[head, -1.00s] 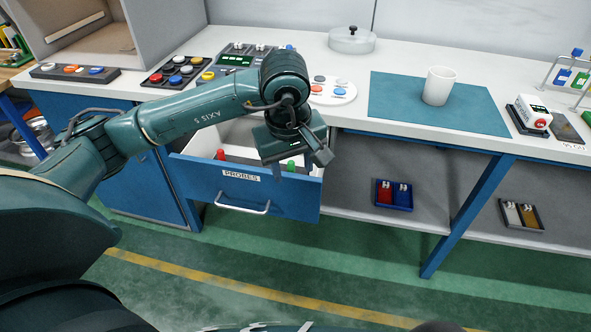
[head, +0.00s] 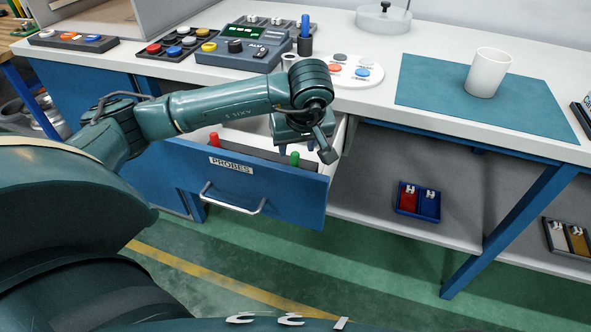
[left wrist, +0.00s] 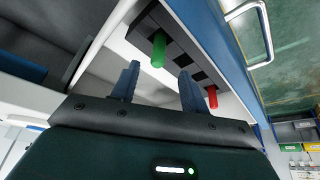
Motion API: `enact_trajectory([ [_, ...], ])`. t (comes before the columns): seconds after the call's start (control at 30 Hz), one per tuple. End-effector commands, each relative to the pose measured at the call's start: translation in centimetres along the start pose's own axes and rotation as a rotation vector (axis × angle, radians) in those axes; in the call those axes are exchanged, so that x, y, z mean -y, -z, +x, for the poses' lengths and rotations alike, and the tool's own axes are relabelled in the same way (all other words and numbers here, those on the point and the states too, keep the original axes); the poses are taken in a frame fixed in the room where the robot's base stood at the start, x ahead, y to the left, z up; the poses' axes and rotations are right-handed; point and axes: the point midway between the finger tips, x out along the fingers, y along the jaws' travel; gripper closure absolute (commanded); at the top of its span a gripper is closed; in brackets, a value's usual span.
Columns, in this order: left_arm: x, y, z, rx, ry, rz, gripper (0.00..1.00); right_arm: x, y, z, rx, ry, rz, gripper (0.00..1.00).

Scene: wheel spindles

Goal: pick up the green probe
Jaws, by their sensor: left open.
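The green probe (head: 294,159) stands in a dark holder inside the open drawer (head: 263,187) labelled PROBES. It also shows in the left wrist view (left wrist: 158,50), upright in a slot of the dark holder (left wrist: 183,47). A red probe (head: 214,139) stands at the other end of the same holder and shows in the left wrist view (left wrist: 212,97). My left gripper (head: 298,150) is over the drawer, close to the green probe. In the left wrist view its two fingers (left wrist: 158,85) are apart with nothing between them. My right gripper is not in view.
The drawer's side wall and front surround the holder. The white worktop above holds a meter (head: 243,48), button panels, a white cup (head: 488,72) on a teal mat (head: 430,86) and a blue probe (head: 305,35) in a stand. A small tray (head: 419,202) sits on the lower shelf.

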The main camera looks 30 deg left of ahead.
Motion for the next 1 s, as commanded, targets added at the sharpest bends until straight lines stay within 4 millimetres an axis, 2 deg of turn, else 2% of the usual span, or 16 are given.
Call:
enact_trajectory([
  [0.23, 0.0, 0.2, 2.0, 0.001, 0.002, -0.002, 0.55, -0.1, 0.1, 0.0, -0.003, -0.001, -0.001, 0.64],
  [0.5, -0.2, 0.7, 5.8, 0.001, 0.002, -0.001, 0.55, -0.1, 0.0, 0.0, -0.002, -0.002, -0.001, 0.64],
  [0.8, -0.2, 0.7, 6.3, 0.0, -0.001, 0.001, 0.55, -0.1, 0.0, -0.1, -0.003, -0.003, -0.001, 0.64],
  [1.0, -0.2, 0.7, 6.2, 0.0, -0.001, 0.0, 0.7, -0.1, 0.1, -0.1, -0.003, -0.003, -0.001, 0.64],
])
